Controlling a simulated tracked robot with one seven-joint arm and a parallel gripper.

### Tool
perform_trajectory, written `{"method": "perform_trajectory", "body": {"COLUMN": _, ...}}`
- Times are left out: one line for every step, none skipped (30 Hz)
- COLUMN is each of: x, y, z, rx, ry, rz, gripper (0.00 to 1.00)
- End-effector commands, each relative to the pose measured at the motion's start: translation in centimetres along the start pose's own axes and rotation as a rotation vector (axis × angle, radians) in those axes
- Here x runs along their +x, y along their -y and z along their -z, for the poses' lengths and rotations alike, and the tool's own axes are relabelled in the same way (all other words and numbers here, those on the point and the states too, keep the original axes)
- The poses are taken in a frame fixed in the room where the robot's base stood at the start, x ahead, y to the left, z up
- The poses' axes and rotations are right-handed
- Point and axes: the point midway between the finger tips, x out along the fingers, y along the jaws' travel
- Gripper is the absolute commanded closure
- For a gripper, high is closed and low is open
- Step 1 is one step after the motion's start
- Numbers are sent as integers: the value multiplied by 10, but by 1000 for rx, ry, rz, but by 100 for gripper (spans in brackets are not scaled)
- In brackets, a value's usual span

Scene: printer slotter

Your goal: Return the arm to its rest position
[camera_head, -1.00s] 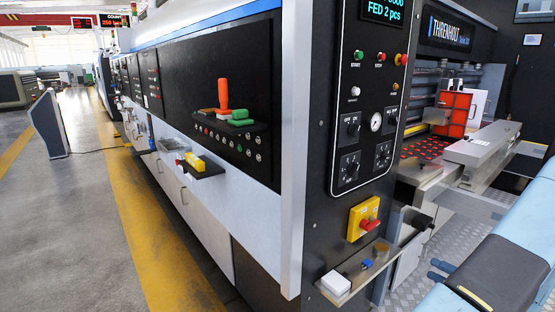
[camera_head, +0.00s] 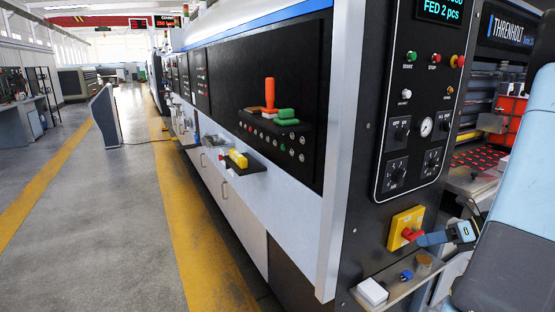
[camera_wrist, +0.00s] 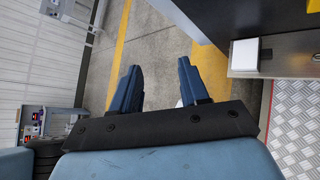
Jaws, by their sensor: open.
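My gripper (camera_wrist: 158,82) shows in the wrist view with its two dark blue fingers spread apart. Nothing is held between them; grey floor shows in the gap. In the head view my gripper (camera_head: 432,239) is at the lower right, in front of the press's end panel and close beside the red knob (camera_head: 411,234) on its yellow plate. I cannot tell whether it touches the knob. My pale blue arm fills the right edge of the head view and hides part of the press feeder.
A metal shelf (camera_head: 398,292) juts from the press corner, carrying a white box (camera_head: 373,291), a small blue piece and a brass-coloured cylinder. Green and orange handles stand on the press's side ledge. The floor aisle (camera_head: 75,220) at left, with its yellow line, is clear.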

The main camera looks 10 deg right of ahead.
Motion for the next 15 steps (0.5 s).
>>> {"method": "perform_trajectory", "body": {"x": 7, "y": -14, "z": -9, "rx": -79, "ry": -52, "rz": -1, "gripper": 55}}
{"method": "perform_trajectory", "body": {"x": 11, "y": -21, "z": -12, "rx": -124, "ry": -81, "rz": -4, "gripper": 55}}
{"method": "perform_trajectory", "body": {"x": 16, "y": -31, "z": -16, "rx": -184, "ry": -119, "rz": -7, "gripper": 55}}
{"method": "perform_trajectory", "body": {"x": 19, "y": -38, "z": -19, "rx": -231, "ry": -149, "rz": -10, "gripper": 55}}
{"method": "perform_trajectory", "body": {"x": 22, "y": -45, "z": -23, "rx": -277, "ry": -176, "rz": -13, "gripper": 55}}
{"method": "perform_trajectory", "body": {"x": 26, "y": -55, "z": -26, "rx": -339, "ry": -213, "rz": -17, "gripper": 55}}
{"method": "perform_trajectory", "body": {"x": 29, "y": -62, "z": -28, "rx": -385, "ry": -241, "rz": -21, "gripper": 55}}
{"method": "perform_trajectory", "body": {"x": 31, "y": -69, "z": -31, "rx": -433, "ry": -268, "rz": -24, "gripper": 55}}
{"method": "perform_trajectory", "body": {"x": 35, "y": -79, "z": -33, "rx": -495, "ry": -304, "rz": -31, "gripper": 55}}
{"method": "perform_trajectory", "body": {"x": 38, "y": -86, "z": -35, "rx": -542, "ry": -330, "rz": -35, "gripper": 55}}
{"method": "perform_trajectory", "body": {"x": 40, "y": -92, "z": -37, "rx": -590, "ry": -357, "rz": -40, "gripper": 55}}
{"method": "perform_trajectory", "body": {"x": 43, "y": -102, "z": -39, "rx": -654, "ry": -391, "rz": -47, "gripper": 55}}
{"method": "perform_trajectory", "body": {"x": 45, "y": -109, "z": -41, "rx": -702, "ry": -416, "rz": -52, "gripper": 55}}
{"method": "perform_trajectory", "body": {"x": 46, "y": -115, "z": -42, "rx": -748, "ry": -442, "rz": -58, "gripper": 55}}
{"method": "perform_trajectory", "body": {"x": 49, "y": -124, "z": -43, "rx": -813, "ry": -475, "rz": -66, "gripper": 55}}
